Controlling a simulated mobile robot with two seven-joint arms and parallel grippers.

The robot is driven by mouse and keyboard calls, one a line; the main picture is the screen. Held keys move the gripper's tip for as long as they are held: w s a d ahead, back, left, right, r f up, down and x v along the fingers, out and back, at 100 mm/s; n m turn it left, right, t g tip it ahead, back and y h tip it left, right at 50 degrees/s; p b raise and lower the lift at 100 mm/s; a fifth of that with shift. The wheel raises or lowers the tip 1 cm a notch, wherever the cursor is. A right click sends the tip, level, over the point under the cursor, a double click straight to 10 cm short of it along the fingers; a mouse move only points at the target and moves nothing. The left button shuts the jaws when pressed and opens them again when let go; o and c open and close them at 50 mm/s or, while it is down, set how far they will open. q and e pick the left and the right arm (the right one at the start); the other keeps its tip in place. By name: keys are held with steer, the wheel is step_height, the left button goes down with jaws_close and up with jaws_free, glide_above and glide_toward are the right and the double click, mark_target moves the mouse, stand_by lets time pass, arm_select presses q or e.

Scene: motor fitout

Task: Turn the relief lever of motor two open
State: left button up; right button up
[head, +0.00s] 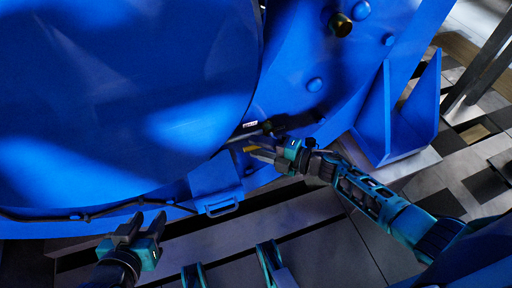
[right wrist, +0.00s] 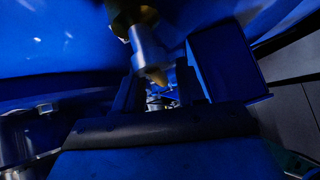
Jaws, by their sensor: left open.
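The large blue motor housing (head: 130,90) fills the upper left of the head view. A small yellow-tipped lever (head: 250,149) sits low on it, near a small white label. My right gripper (head: 262,152) is at this lever. In the right wrist view, the lever's pale shaft and yellow tip (right wrist: 156,76) come down between the two dark fingers (right wrist: 158,92). The fingers stand apart with gaps showing, so the gripper looks open; contact is unclear. My left gripper (head: 143,226) is open and empty at the lower left, apart from the motor.
A brass fitting (head: 341,25) sticks out at the upper right of the motor. A cable (head: 75,216) runs along the lower edge. Tiled floor (head: 462,180) is open at right.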

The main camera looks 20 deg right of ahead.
steer(key=shift+w+a, duration=0.4)
steer(key=shift+a, duration=0.05)
jaws_close()
stand_by(0.4)
